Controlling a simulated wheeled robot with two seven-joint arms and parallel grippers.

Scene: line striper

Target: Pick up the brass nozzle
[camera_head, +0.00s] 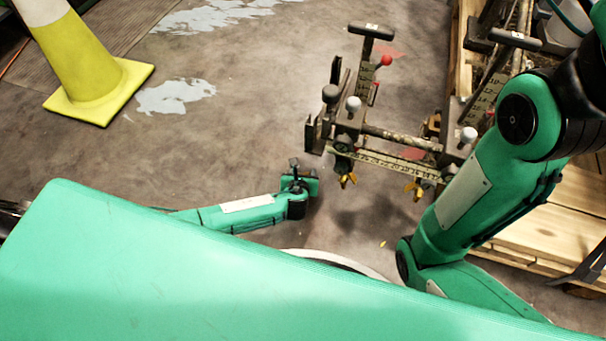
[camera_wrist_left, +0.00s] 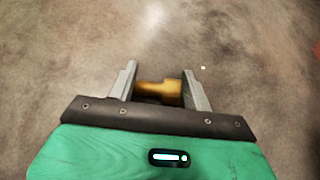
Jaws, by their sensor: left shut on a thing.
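A brass nozzle (camera_wrist_left: 160,88) sits between the two grey fingers of my left gripper (camera_wrist_left: 159,72) in the left wrist view. The gripper is shut on it, with bare floor beyond. In the head view my left gripper (camera_head: 298,170) is low, just left of the line striper (camera_head: 375,135); the nozzle in its jaws cannot be made out there. Two other brass-coloured parts, one at the left (camera_head: 347,180) and one at the right (camera_head: 414,187), hang under the striper's scale bar. My right arm shows at the right, but its gripper is out of view.
A yellow and white cone (camera_head: 85,65) stands at the upper left. A wooden pallet (camera_head: 545,240) lies at the right. A small yellow piece (camera_head: 383,244) lies on the floor below the striper. The floor between the cone and striper is clear, with pale paint patches (camera_head: 175,95).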

